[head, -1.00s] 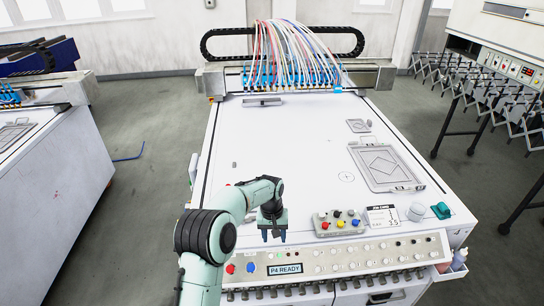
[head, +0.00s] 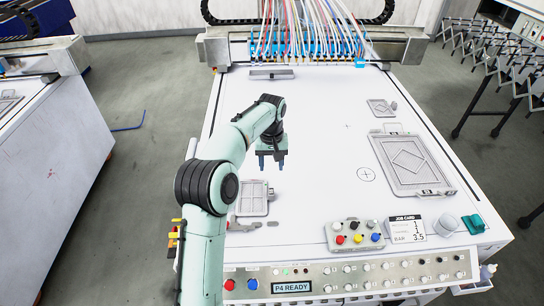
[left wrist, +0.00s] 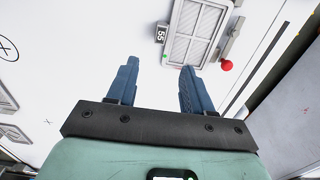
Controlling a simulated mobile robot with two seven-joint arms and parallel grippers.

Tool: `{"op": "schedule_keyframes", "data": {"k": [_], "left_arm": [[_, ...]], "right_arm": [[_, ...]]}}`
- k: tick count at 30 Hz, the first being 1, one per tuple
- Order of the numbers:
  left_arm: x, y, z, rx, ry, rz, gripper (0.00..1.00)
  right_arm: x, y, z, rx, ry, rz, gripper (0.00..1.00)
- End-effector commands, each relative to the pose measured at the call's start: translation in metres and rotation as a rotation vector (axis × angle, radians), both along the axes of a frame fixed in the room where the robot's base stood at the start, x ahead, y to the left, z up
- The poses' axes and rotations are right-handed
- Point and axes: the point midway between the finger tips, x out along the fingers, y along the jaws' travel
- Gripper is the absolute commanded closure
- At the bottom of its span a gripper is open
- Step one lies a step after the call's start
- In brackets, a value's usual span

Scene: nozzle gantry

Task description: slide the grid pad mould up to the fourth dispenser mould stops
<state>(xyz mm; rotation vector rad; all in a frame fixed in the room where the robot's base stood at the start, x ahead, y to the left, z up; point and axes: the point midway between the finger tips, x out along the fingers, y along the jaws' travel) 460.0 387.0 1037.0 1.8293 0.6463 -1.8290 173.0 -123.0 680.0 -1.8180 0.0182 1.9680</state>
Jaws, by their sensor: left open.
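The grid pad mould (head: 253,198) is a small grey frame with a gridded inside, lying flat on the white table at the near left, beside my left arm. It also shows in the left wrist view (left wrist: 195,38), past the fingertips, partly cut off by the top edge. My left gripper (head: 272,165) is open and empty, fingers pointing down over bare table, beyond the mould towards the gantry. Its two blue fingers (left wrist: 160,68) are well apart in the wrist view. A grey bar (head: 270,74) lies below the blue dispensers (head: 305,48); I cannot tell whether it is the stops. The right gripper is not in view.
A larger mould with a diamond pattern (head: 411,163) and a small mould (head: 381,108) lie on the right. A button box (head: 356,234) and job card (head: 407,229) stand near the front edge. The table's middle is clear up to the gantry.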

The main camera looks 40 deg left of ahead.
Motion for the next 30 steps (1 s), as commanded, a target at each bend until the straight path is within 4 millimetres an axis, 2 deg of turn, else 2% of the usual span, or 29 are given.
{"op": "schedule_keyframes", "data": {"k": [9, 18, 24, 30], "left_arm": [[-0.003, 0.0, -0.059, -0.001, 0.008, 0.0, 0.49], [-0.002, -0.001, -0.11, -0.002, 0.005, 0.0, 0.49], [-0.001, -0.001, -0.127, -0.001, 0.002, -0.001, 0.49], [0.0, 0.0, -0.13, -0.001, 0.001, -0.001, 0.49]], "right_arm": [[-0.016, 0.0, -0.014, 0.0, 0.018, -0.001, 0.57], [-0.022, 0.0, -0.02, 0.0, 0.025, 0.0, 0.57], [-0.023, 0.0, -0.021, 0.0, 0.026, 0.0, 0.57], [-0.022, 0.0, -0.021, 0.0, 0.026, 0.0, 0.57]]}}
